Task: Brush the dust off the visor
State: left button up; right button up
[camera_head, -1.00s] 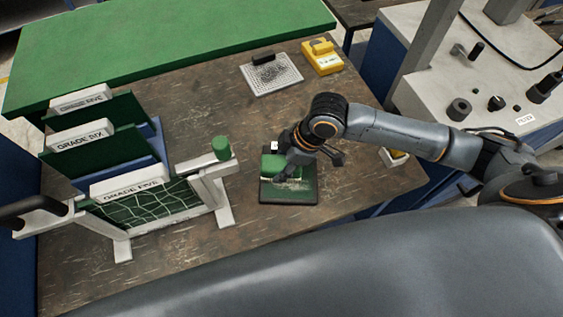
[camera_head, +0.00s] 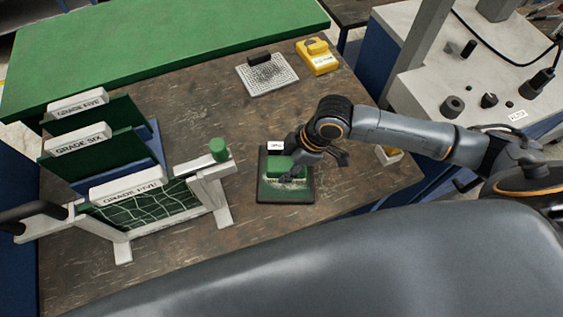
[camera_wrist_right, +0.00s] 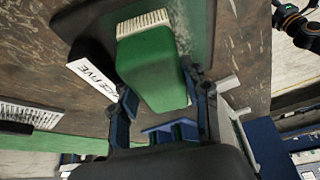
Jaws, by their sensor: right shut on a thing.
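The visor (camera_head: 264,195) is a dark-framed green panel lying flat on the brown table, with a small white label (camera_head: 275,146) at its far edge. Pale dusty specks show on its near half. My right gripper (camera_head: 292,170) is above the visor, shut on a green block brush (camera_head: 283,164). In the right wrist view the brush (camera_wrist_right: 155,70) lies between the fingers, its cream bristles at one end. Whether the bristles touch the panel is hidden. A dark, orange-ringed arm end, apparently my left gripper (camera_wrist_right: 297,22), shows at that view's upper right; its jaws are unclear.
A white rack (camera_head: 222,210) with green labelled panels stands left of the visor. A perforated grey block (camera_head: 280,83) and a yellow device (camera_head: 318,58) are at the table's back. A white machine (camera_head: 412,95) stands at the right. Table between rack and visor is clear.

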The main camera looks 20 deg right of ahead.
dwell(0.3)
jog(key=shift+s+d+p, duration=0.35)
jog(key=shift+d, duration=0.55)
jog(key=shift+f, duration=0.1)
jog(key=shift+a, duration=0.1)
jog(key=shift+w+a, duration=0.25)
jog(key=shift+a, duration=0.4)
jog(key=shift+a+f+p, duration=0.1)
jog(key=shift+a+p, duration=0.15)
jog(key=shift+p, duration=0.05)
jog(key=shift+a, duration=0.1)
